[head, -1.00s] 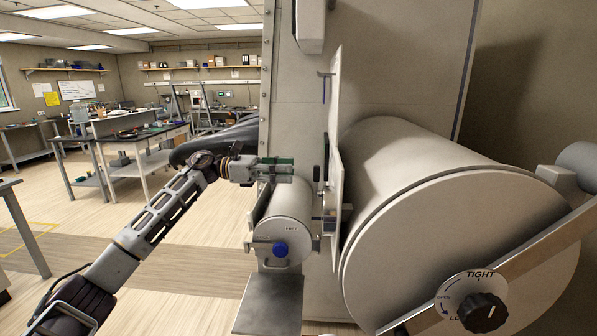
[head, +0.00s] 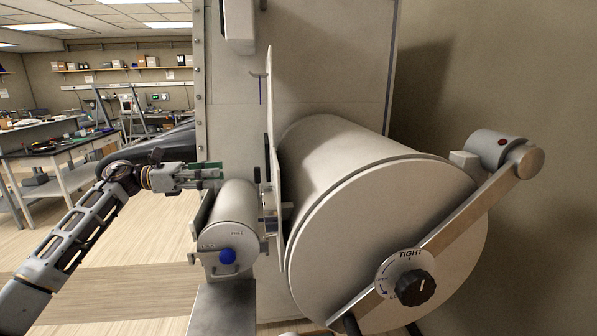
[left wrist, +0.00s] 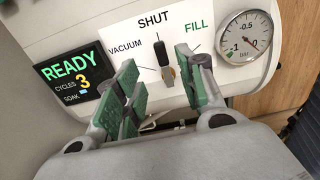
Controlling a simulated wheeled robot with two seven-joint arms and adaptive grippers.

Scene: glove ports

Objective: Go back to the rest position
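My left gripper (head: 207,172) is above and a little left of the small cylindrical port (head: 232,210) with a blue knob (head: 227,256). In the left wrist view its green-padded fingers (left wrist: 160,85) are apart, with nothing held. Beyond and between them is a valve lever (left wrist: 163,57) on a white panel; its black end points up toward SHUT. I cannot tell how near the fingers are to the lever. My right gripper is not in view.
The large round door (head: 385,240) has a bar (head: 460,210) across it and a black knob (head: 414,288) near TIGHT. A display (left wrist: 72,75) reads READY, cycles 3; a pressure gauge (left wrist: 245,37) reads near 0. Open floor lies left, with workbenches (head: 60,165) behind.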

